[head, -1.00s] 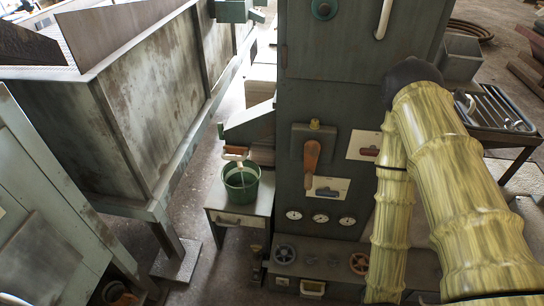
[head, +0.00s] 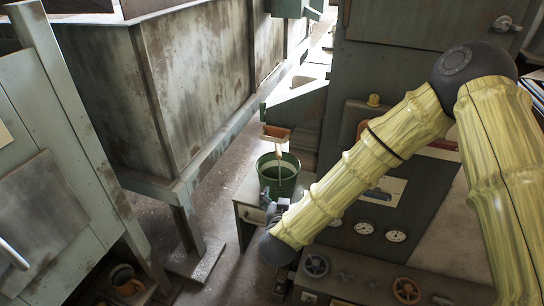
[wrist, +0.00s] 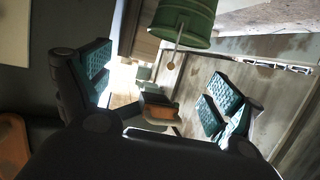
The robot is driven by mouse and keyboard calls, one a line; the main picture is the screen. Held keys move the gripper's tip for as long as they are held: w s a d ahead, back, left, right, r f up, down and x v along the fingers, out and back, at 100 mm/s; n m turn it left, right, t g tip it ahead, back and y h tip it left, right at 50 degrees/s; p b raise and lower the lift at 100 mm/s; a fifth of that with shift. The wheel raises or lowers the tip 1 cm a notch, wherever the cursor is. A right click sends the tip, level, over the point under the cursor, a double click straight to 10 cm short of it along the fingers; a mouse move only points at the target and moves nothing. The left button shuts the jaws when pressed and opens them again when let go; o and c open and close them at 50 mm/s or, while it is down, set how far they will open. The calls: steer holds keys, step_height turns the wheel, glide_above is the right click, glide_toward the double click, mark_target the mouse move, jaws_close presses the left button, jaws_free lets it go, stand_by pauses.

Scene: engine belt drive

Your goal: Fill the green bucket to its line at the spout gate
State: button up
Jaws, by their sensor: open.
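The green bucket (head: 278,174) stands upright on a small stand (head: 247,214) below the spout (head: 295,108). A brown block, which looks like the spout gate (head: 276,132), shows at the spout's lower end, just above the bucket. What the bucket holds and its line are not clear. My gripper (head: 274,208) is low in front of the bucket, over the stand's front edge. The wrist view shows its teal-padded fingers (wrist: 160,84) spread apart and empty. The bucket (wrist: 187,20) shows there at the top, beyond the fingers. A brown-and-green block (wrist: 158,107) shows between them, farther off.
A dark cabinet with gauges (head: 364,228) and handwheels (head: 316,265) stands right of the bucket, close to my forearm. A large rusty bin (head: 200,80) stands at the left. Some floor (head: 228,185) is clear between bin and stand.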

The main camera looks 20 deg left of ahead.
mark_target(272, 139)
steer(key=w+a+r+m+t+h+b, duration=0.2)
steer(key=a+r+t+h+b, duration=0.15)
steer(key=a+r+b, duration=0.55)
steer(key=shift+y, duration=0.35)
steer(key=w, duration=0.3)
steer(key=w+r, duration=0.1)
steer(key=w, duration=0.2)
steer(key=w+d+r+p, duration=0.1)
steer(key=w, duration=0.3)
steer(key=shift+w+r, duration=0.1)
steer(key=shift+r, duration=0.1)
